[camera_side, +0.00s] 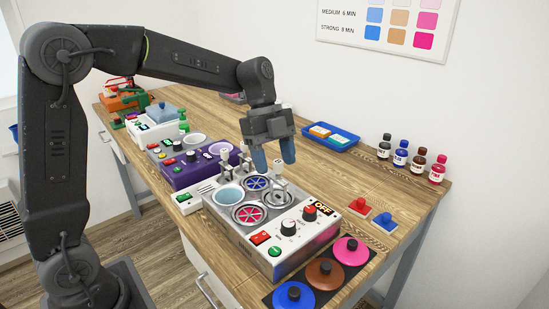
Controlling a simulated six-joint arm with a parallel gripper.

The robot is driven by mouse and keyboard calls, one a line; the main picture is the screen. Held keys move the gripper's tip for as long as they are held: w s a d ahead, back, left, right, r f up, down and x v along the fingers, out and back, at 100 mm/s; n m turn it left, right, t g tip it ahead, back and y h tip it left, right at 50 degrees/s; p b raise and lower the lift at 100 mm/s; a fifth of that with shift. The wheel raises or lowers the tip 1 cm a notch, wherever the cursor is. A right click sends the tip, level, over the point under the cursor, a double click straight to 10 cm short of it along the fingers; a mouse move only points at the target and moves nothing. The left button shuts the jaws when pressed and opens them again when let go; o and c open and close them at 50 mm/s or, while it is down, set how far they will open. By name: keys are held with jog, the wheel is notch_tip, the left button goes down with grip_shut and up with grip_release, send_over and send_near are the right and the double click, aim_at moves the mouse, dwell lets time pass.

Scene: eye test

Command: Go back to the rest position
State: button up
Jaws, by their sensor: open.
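My gripper (273,158) hangs at the end of the dark arm, pointing down, with its two blue fingertips apart and nothing seen between them. It is above the back part of the silver machine (290,246), which stands on the wooden table (355,181). The fingers look clear of the machine in this view, but the exact height is hard to judge.
A purple machine (187,174) and a white box with a blue lid (157,128) stand at left. A blue tray (344,142) and several bottles (401,152) line the wall. Three coloured lids (351,252) lie in front. Red and blue pieces (385,222) lie at right.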

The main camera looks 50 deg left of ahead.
jog(key=s+a+r+n+t+y, duration=0.1)
jog(key=s+n+t+y, duration=0.3)
jog(key=s+n, duration=1.5)
jog(key=shift+s+n+t, duration=0.35)
jog(key=shift+n+t, duration=0.05)
jog(key=shift+t, duration=0.7)
jog(key=shift+a, duration=0.1)
